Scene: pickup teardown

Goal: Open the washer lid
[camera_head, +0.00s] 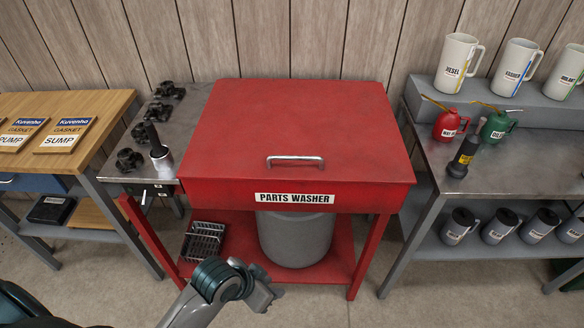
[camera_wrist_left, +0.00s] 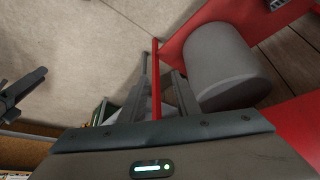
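The red parts washer (camera_head: 295,197) stands in the middle of the head view. Its flat red lid (camera_head: 300,120) is shut, with a metal bar handle (camera_head: 295,160) near the front edge. My left gripper (camera_head: 270,292) is low in front of the washer, below the handle and apart from it. In the left wrist view my left gripper's fingers (camera_wrist_left: 162,78) stand apart with nothing held. A red leg of the washer (camera_wrist_left: 156,80) shows between them in the picture; I cannot tell how far beyond the fingertips it is.
A grey drum (camera_head: 295,238) and a wire basket (camera_head: 203,240) sit on the washer's lower shelf. A wooden bench (camera_head: 85,110) stands left. A metal bench (camera_head: 520,165) with cans and a black flashlight (camera_head: 463,157) stands right. The lid top is clear.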

